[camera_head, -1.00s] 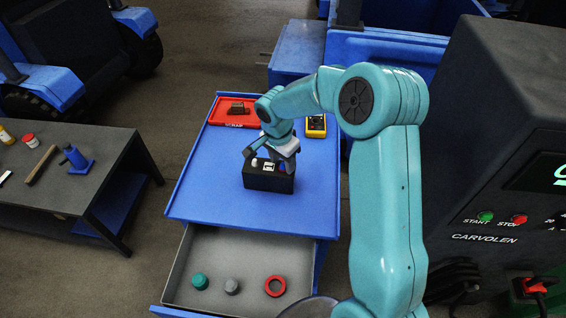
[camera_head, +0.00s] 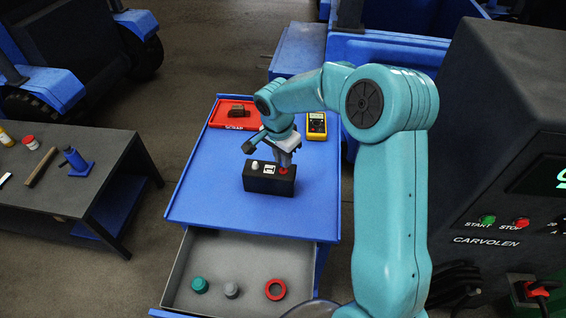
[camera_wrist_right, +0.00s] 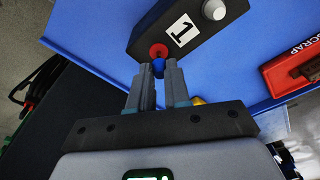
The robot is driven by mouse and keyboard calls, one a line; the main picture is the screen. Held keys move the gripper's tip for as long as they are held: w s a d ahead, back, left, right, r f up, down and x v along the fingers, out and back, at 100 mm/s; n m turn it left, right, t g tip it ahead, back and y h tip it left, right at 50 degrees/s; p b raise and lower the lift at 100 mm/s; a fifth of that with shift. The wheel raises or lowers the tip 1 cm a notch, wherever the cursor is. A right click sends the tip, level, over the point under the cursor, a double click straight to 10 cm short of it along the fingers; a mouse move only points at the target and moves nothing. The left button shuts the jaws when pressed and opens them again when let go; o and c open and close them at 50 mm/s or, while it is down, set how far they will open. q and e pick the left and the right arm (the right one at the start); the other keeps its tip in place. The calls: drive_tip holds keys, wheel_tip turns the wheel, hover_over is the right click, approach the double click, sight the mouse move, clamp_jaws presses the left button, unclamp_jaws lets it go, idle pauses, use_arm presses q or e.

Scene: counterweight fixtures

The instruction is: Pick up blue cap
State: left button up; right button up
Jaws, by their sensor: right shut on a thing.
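The blue cap (camera_wrist_right: 158,68) is between the fingertips of my right gripper (camera_wrist_right: 159,77) in the right wrist view. The gripper is shut on it. Just beyond the cap is a red round spot (camera_wrist_right: 158,50) on one end of a black block (camera_wrist_right: 143,36); I cannot tell whether the cap touches it. In the head view my right gripper (camera_head: 285,160) is over the right end of the black block (camera_head: 268,184), and the cap cannot be made out. The block has a white label "1" and a pale knob (camera_head: 255,165). My left gripper is out of view.
The block stands on a blue cart top (camera_head: 215,185). A red scrap tray (camera_head: 225,107) and a yellow multimeter (camera_head: 316,124) are at its back. The open drawer (camera_head: 200,250) below holds a teal cap, a grey cap and a red ring.

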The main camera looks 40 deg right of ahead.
wheel_tip(320, 180, up, 18)
drive_tip(key=shift+f, duration=0.25)
